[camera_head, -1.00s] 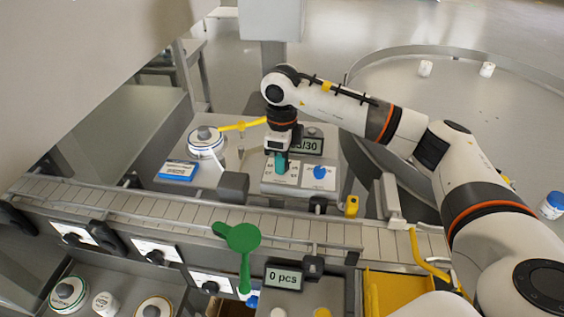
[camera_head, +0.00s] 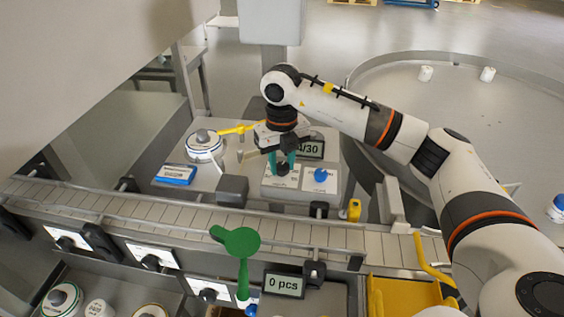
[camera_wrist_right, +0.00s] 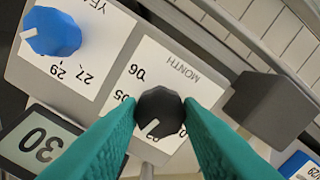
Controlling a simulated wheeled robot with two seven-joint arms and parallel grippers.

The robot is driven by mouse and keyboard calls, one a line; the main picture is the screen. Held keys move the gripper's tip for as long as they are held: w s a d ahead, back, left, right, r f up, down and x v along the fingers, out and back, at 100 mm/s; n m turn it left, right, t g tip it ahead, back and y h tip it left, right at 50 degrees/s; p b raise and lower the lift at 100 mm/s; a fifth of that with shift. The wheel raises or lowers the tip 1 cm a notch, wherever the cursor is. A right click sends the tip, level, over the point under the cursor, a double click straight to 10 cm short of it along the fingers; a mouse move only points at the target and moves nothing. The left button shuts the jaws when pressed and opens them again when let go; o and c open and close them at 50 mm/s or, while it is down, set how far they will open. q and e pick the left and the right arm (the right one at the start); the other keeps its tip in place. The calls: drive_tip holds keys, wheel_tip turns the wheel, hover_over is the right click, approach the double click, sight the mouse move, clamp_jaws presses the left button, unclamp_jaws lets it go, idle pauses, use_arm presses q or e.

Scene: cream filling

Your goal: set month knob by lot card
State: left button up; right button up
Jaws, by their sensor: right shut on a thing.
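The black month knob (camera_wrist_right: 158,108) sits on a white scale plate marked MONTH in the right wrist view. Its white pointer line faces the lower left there; the numbers near it are partly hidden. My right gripper (camera_head: 283,163) has its teal fingers on either side of the knob, shut on it. The blue year knob (camera_wrist_right: 52,32) is beside it and also shows in the head view (camera_head: 320,174). The display (camera_head: 310,147) behind reads about 4/30, its left part hidden by the gripper. The blue-framed lot card (camera_head: 177,174) lies left of the panel, its print too small to read. My left gripper is not in view.
A grey block (camera_head: 232,189) stands close left of the knob panel. A round white device (camera_head: 204,146) with a yellow arm is behind the card. The conveyor (camera_head: 150,215) runs in front, with a green paddle (camera_head: 240,242) over its near side.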

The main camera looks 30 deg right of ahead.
sight(282, 166)
drive_tip(key=shift+r+m, duration=0.1)
drive_tip(key=shift+m, duration=0.9)
drive_tip(key=o, duration=1)
wheel_tip(282, 166, up, 12)
drive_tip(key=shift+b, duration=0.5)
